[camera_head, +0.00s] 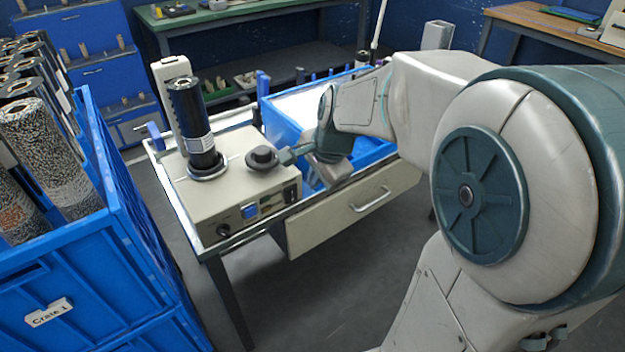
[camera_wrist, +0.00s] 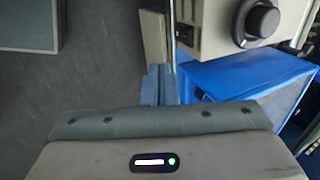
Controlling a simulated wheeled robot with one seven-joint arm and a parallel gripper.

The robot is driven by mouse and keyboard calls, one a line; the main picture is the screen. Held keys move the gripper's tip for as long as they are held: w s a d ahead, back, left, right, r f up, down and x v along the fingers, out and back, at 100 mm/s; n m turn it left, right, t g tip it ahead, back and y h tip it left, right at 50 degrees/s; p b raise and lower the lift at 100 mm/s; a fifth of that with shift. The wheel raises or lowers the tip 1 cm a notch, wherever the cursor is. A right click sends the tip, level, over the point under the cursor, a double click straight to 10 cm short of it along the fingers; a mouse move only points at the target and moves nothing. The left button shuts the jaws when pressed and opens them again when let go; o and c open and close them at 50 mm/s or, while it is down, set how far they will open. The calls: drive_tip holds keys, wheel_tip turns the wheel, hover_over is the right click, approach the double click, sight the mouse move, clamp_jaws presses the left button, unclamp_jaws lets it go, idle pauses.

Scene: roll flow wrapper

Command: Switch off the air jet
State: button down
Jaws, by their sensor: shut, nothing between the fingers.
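A beige machine box (camera_head: 235,190) stands on the table with a black roll upright on top. A round black knob (camera_head: 262,157) sits on its top; it also shows in the wrist view (camera_wrist: 262,20). The front panel has a small dark knob (camera_head: 222,230), a blue-framed part (camera_head: 250,210) and a dark switch (camera_head: 291,192) near the right end. That switch appears in the wrist view (camera_wrist: 185,33). I cannot tell which control belongs to the air jet. My gripper (camera_head: 284,157) is shut and empty, its fingertips (camera_wrist: 160,72) beside the box's right end, apart from the switch.
A blue bin (camera_head: 285,130) is right of the machine, behind my gripper. A beige drawer (camera_head: 350,208) is under the table's front. A blue crate (camera_head: 60,265) with several speckled rolls stands at left. Grey floor in front is clear.

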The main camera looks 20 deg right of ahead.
sight(297, 197)
drive_tip(key=shift+s+f+g+b, duration=0.15)
drive_tip(key=shift+f+g+b, duration=0.2)
drive_tip(key=shift+f, duration=0.3)
drive_tip(key=shift+w+a+f+b, duration=0.45)
drive_tip(key=shift+w+f, duration=0.7)
drive_tip(key=shift+f, duration=0.5)
drive_tip(key=shift+w+a+f+b, duration=0.5)
drive_tip(key=shift+w+f, duration=0.6)
drive_tip(key=shift+f, duration=0.6)
drive_tip(key=shift+w+a+f+b, duration=0.3)
drive_tip(key=shift+w+f+b, duration=0.25)
drive_tip(key=shift+w+f, duration=0.85)
drive_tip(key=shift+s+a+f, duration=0.1)
drive_tip(key=shift+s+f, duration=0.15)
drive_tip(key=shift+f, duration=0.05)
